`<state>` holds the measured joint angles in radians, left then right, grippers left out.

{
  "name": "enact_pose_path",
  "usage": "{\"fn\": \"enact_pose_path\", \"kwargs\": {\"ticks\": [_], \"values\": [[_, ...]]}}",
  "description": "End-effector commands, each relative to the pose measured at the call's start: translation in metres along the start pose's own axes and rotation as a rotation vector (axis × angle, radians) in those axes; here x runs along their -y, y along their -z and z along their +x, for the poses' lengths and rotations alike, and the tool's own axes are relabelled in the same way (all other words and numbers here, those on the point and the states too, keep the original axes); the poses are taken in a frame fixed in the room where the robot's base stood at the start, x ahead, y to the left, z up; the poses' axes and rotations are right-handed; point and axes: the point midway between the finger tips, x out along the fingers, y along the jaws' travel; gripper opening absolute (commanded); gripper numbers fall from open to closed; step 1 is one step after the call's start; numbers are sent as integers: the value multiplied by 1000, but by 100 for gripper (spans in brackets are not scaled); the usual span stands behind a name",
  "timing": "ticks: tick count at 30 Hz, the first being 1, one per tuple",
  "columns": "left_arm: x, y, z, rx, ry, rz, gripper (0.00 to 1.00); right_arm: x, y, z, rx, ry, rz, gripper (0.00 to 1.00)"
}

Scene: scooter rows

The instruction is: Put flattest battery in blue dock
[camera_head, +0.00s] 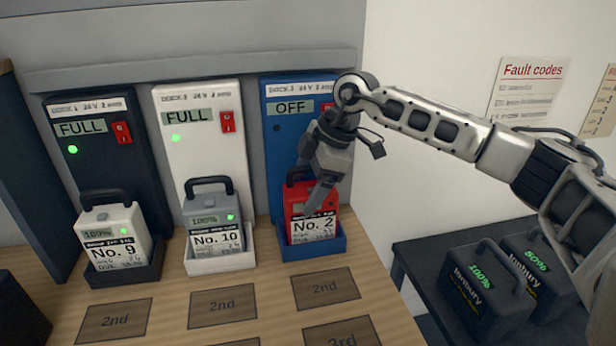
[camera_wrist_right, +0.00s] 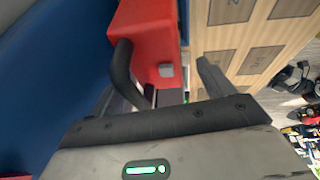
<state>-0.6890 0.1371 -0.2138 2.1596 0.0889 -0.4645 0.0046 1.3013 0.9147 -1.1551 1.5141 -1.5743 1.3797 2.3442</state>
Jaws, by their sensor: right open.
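The blue dock (camera_head: 279,128) is the rightmost of the docks; its display reads OFF and its lamp is dark. The red battery (camera_head: 300,192), labelled No. 2, stands upright in its tray (camera_head: 313,248). My right gripper (camera_head: 318,196) is open at the battery's top, its fingers pointing down and covering part of its front. The battery's black handle (camera_wrist_right: 122,72) shows close to the fingers in the right wrist view; I cannot tell whether they straddle it. The battery's own charge display is hidden. My left gripper is not in view.
A white battery (camera_head: 113,232) No. 9 stands in the black dock, and a grey battery (camera_head: 213,213) No. 10 in the white dock. Both docks read FULL with green lamps. Dark batteries (camera_head: 490,285) sit on a side table.

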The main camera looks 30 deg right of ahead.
Motion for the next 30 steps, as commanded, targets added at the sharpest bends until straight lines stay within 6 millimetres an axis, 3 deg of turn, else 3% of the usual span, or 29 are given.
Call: {"fn": "enact_pose_path", "kwargs": {"ticks": [4, 8, 21, 30], "values": [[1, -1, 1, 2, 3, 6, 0, -1, 1, -6, -2, -4, 0, 81], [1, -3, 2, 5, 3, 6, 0, -1, 1, -29, -5, -8, -1, 81], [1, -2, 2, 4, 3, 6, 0, -2, 2, -132, -9, -12, -1, 81], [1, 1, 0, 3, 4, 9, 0, -1, 2, -164, -8, -10, -1, 81]]}}
